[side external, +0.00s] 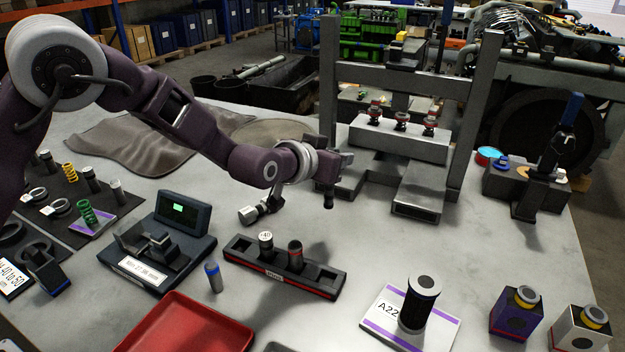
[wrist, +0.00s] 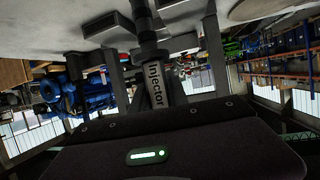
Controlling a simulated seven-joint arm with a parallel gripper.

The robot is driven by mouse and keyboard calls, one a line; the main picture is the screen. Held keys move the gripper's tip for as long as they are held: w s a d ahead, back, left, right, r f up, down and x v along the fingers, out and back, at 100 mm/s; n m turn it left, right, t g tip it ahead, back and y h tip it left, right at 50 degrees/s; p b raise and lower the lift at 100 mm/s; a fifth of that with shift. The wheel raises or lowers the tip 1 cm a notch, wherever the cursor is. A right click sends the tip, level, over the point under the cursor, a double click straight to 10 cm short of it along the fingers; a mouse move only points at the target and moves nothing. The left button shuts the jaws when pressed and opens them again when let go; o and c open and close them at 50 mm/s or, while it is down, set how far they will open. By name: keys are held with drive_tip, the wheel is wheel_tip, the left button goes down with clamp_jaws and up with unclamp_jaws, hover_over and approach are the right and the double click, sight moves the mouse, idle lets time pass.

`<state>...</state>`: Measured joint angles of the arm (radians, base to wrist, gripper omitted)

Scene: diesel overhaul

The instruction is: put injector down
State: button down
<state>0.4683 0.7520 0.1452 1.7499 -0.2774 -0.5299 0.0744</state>
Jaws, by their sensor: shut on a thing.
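My gripper (side external: 333,167) is above the table, just left of the grey press frame. It is shut on the injector (side external: 328,199), whose dark lower end hangs below the jaws. The injector's grey body, labelled "Injector", shows in the wrist view (wrist: 157,85). It hangs about upright. In the side view its upper part is hidden by the gripper. A gap to the table seems to show beneath it, but the exact height is hard to tell.
A dark rack (side external: 322,283) holding two cylinders stands in front. A grey and black tool (side external: 260,209) lies on the table to the left. The press frame (side external: 465,130) with a grey block (side external: 400,140) rises to the right. Bare table lies right of the rack.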

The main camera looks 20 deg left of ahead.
drive_tip(key=w+a+r+n+y, duration=0.1)
drive_tip(key=w+a, duration=0.2)
drive_tip(key=a, duration=1.3)
drive_tip(key=w+a+r, duration=0.1)
drive_tip(key=w+a, duration=0.1)
drive_tip(key=a, duration=1.5)
drive_tip(key=s+a+f+n+y, duration=0.1)
drive_tip(key=s+a, duration=0.1)
drive_tip(key=a, duration=0.4)
drive_tip(key=s+a, duration=0.3)
drive_tip(key=a, duration=0.4)
wheel_tip(320, 180, down, 10)
drive_tip(key=shift+a, duration=0.25)
drive_tip(key=shift+f, duration=0.1)
